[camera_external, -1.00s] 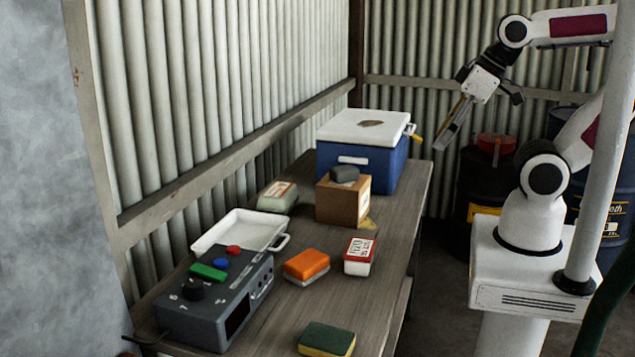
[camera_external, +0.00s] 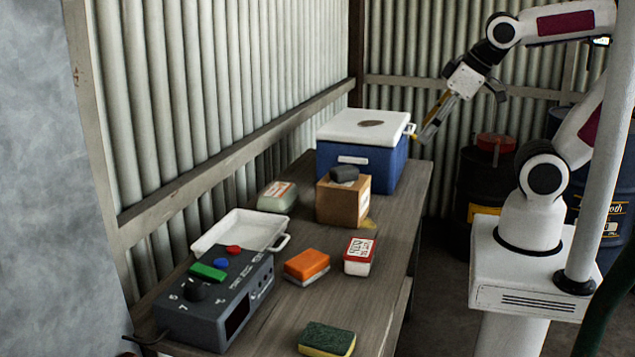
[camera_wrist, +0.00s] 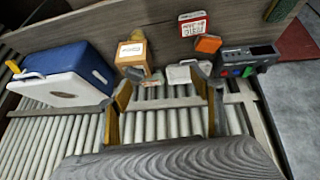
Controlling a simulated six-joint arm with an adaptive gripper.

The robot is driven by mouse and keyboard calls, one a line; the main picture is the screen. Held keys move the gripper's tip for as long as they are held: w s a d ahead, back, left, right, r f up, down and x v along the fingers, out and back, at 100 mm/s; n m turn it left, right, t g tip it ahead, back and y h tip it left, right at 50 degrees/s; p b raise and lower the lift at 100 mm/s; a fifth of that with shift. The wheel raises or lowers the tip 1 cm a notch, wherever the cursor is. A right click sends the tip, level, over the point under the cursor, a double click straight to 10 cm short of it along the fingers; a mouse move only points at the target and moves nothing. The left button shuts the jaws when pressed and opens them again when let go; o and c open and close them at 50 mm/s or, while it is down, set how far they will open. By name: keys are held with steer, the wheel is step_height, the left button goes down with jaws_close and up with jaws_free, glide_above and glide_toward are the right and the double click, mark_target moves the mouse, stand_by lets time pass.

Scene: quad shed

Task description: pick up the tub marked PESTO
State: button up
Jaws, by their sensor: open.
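A small tub with a red lid and white sides (camera_external: 359,256) stands upright on the table's right side, beside an orange sponge. Its white lid label has dark lettering that seems to read PESTO, though it is small. It also shows in the wrist view, as the red-lidded tub (camera_wrist: 193,26) at the top. My gripper (camera_external: 428,132) is high by the right end of the cooler, well apart from the tub. In the wrist view my gripper (camera_wrist: 166,98) has its fingers spread with nothing between them.
A blue cooler with a white lid (camera_external: 358,164) and a cardboard box (camera_external: 342,201) with a dark lump on top stand behind the tub. A pale green tub (camera_external: 277,197), white tray (camera_external: 238,231), orange sponge (camera_external: 306,266), grey control box (camera_external: 214,302) and green-yellow sponge (camera_external: 326,340) are also there.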

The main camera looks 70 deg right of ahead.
steer(key=w+d+r+n+t+h, duration=0.1)
steer(key=w+d+r+n+t, duration=0.15)
steer(key=w, duration=0.55)
steer(key=w+d+r+n+t+h, duration=0.1)
steer(key=w+d, duration=0.3)
steer(key=w, duration=0.5)
steer(key=w+a+f+n+t+y, duration=0.1)
steer(key=w+f+n+y, duration=0.15)
steer(key=w, duration=0.25)
steer(key=w+a+f+n+t+y, duration=0.1)
steer(key=w+a+f+n, duration=0.15)
steer(key=w, duration=0.35)
steer(key=w+a+f+n+g+y, duration=0.2)
steer(key=a+f+n+y, duration=0.1)
steer(key=f+n+y, duration=0.15)
steer(key=n+g+y, duration=0.5)
steer(key=g+y, duration=0.3)
steer(key=g, duration=0.2)
glide_above(362, 244)
steer(key=w, duration=0.1)
step_height(362, 244, down, 15)
steer(key=shift+r, duration=0.1)
steer(key=shift+s+g+y, duration=0.35)
steer(key=shift+s+y, duration=0.05)
steer(key=shift+s, duration=0.1)
steer(key=shift+f, duration=0.2)
steer(key=shift+f, duration=1.65)
